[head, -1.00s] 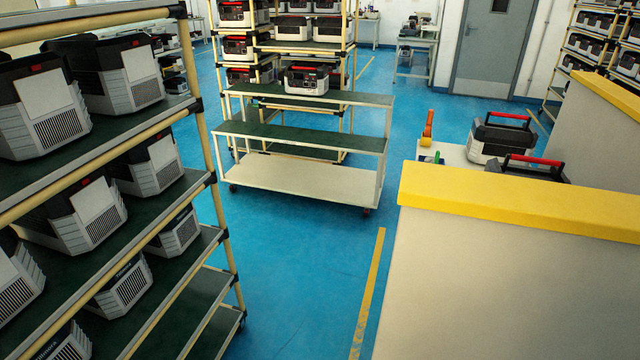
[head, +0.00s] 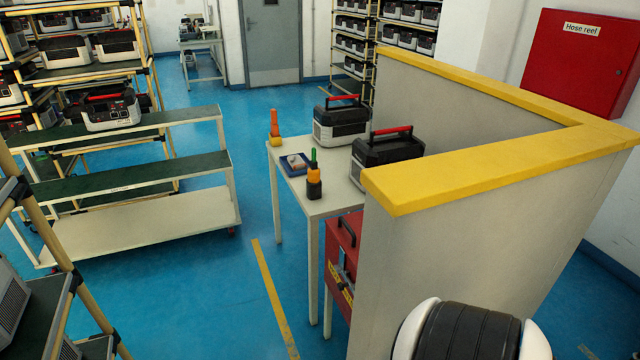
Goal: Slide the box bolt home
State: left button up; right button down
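A red box (head: 345,235) with a dark handle on its front stands beneath the right part of the white table, partly hidden by the table and the partition wall. Some dark and yellow details show on its front, but I cannot make out a bolt. A second red box, labelled "Hose reel" (head: 577,62), hangs on the wall at the right; no bolt can be made out on it. Neither gripper is in view. A black and white rounded part at the bottom right appears to be mine.
The white table (head: 318,207) holds two power stations (head: 340,124), a blue tray (head: 296,164) and small coloured items. A yellow-topped partition (head: 440,250) blocks the right. A tiered trolley (head: 150,223) stands left. Blue floor (head: 215,300) is clear between them.

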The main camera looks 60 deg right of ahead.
aim_at(341, 286)
jog(key=z, duration=0.45)
jog(key=j+z, duration=0.1)
jog(key=z, duration=0.3)
jog(key=i+j+z, duration=0.1)
jog(key=z, duration=0.35)
jog(key=j+z, duration=0.1)
jog(key=z, duration=0.75)
